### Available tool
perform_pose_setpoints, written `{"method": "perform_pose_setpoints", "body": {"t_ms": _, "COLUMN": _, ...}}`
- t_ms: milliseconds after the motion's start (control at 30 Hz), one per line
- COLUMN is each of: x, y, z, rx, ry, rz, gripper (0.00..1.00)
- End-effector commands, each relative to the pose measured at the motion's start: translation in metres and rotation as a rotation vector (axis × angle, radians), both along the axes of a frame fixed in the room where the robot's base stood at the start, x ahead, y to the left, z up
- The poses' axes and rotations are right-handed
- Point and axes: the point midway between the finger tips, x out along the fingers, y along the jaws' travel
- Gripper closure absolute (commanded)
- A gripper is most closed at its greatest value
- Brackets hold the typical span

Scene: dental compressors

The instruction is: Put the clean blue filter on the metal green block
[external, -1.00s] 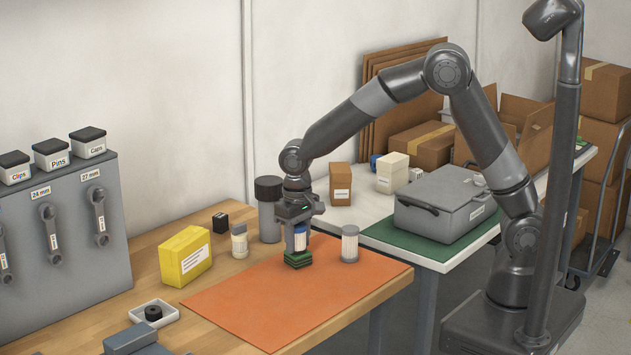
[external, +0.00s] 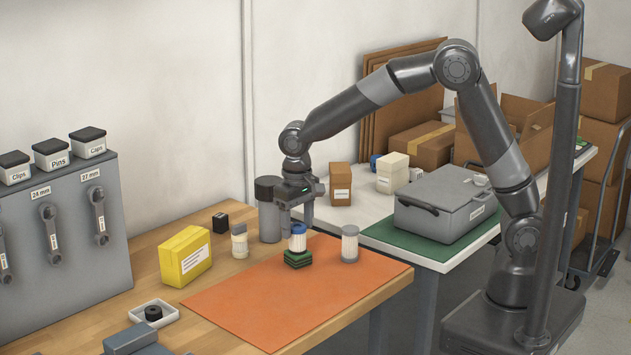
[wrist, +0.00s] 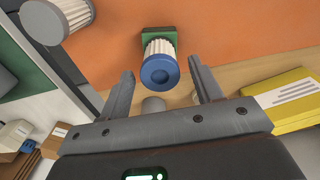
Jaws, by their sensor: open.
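The clean blue filter (external: 299,239), white and pleated with a blue cap, stands upright on the metal green block (external: 298,259) on the orange mat (external: 250,310). In the wrist view the blue filter (wrist: 160,63) shows cap-first, with part of the green block (wrist: 152,33) behind it. My gripper (external: 297,210) is above and slightly behind the filter, apart from it. In the wrist view my gripper (wrist: 163,82) is open and empty, its two fingers on either side below the filter's cap.
A grey-capped filter (external: 349,244) stands right of the block. The front of the orange mat is clear.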

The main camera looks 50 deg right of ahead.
Motion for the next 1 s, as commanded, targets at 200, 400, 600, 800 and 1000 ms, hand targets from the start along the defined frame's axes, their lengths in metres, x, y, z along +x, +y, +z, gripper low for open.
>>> {"method": "perform_pose_setpoints", "body": {"t_ms": 200, "x": 0.001, "y": 0.0, "z": 0.047, "rx": 0.002, "ry": -0.004, "rz": -0.001, "gripper": 0.41}}
{"method": "perform_pose_setpoints", "body": {"t_ms": 400, "x": 0.0, "y": 0.0, "z": 0.071, "rx": 0.001, "ry": -0.001, "rz": -0.001, "gripper": 0.41}}
{"method": "perform_pose_setpoints", "body": {"t_ms": 600, "x": 0.0, "y": 0.0, "z": 0.077, "rx": 0.0, "ry": 0.0, "rz": -0.001, "gripper": 0.41}}
{"method": "perform_pose_setpoints", "body": {"t_ms": 800, "x": -0.004, "y": -0.014, "z": 0.087, "rx": 0.009, "ry": -0.016, "rz": -0.003, "gripper": 0.41}}
{"method": "perform_pose_setpoints", "body": {"t_ms": 1000, "x": -0.027, "y": -0.076, "z": 0.124, "rx": 0.041, "ry": -0.091, "rz": -0.008, "gripper": 0.41}}
